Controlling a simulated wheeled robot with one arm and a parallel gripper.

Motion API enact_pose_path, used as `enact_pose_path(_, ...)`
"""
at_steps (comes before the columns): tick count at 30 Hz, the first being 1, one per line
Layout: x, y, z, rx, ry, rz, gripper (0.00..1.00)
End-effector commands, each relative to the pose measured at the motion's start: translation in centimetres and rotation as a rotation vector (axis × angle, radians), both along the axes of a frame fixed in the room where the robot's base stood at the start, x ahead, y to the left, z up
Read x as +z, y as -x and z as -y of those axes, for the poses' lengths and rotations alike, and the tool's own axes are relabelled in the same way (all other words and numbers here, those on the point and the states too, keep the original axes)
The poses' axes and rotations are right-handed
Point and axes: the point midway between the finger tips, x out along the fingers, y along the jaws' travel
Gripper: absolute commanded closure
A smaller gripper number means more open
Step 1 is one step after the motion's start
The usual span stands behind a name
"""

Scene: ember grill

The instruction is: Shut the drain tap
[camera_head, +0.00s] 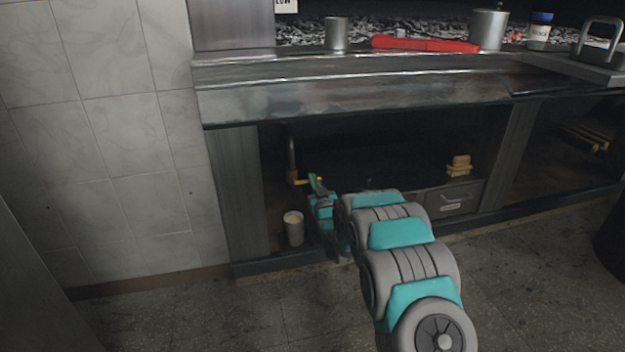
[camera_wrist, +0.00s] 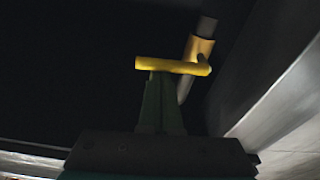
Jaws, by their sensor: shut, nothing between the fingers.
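The drain tap has a brass body (camera_head: 293,177) on a grey vertical pipe (camera_head: 291,150) under the counter, at the left of the open bay. Its yellow lever handle (camera_wrist: 172,66) crosses the upper middle of the wrist view, lying across the pipe's line, with the brass body (camera_wrist: 199,48) at its right end. My gripper (camera_wrist: 158,78) is shut and empty. Its fingertips are right at the lever, overlapping its lower edge in the wrist view; I cannot tell whether they touch. In the head view my gripper (camera_head: 315,182) is just right of the tap, partly hiding the lever.
A pale cup (camera_head: 294,228) stands on the bay floor below the tap, close to my arm. The counter edge (camera_head: 350,95) runs above and a metal post (camera_head: 238,190) stands left. A labelled drawer (camera_head: 455,200) is at the right. The bay's middle is dark.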

Motion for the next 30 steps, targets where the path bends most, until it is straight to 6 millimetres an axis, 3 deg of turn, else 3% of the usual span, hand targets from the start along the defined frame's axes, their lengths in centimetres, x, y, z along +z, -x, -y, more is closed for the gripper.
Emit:
enact_pose_path(20,0.2,-0.1,0.0,0.000,0.002,0.002,1.00)
enact_pose_path(30,4.2,-1.1,-0.3,-0.001,0.000,0.002,1.00)
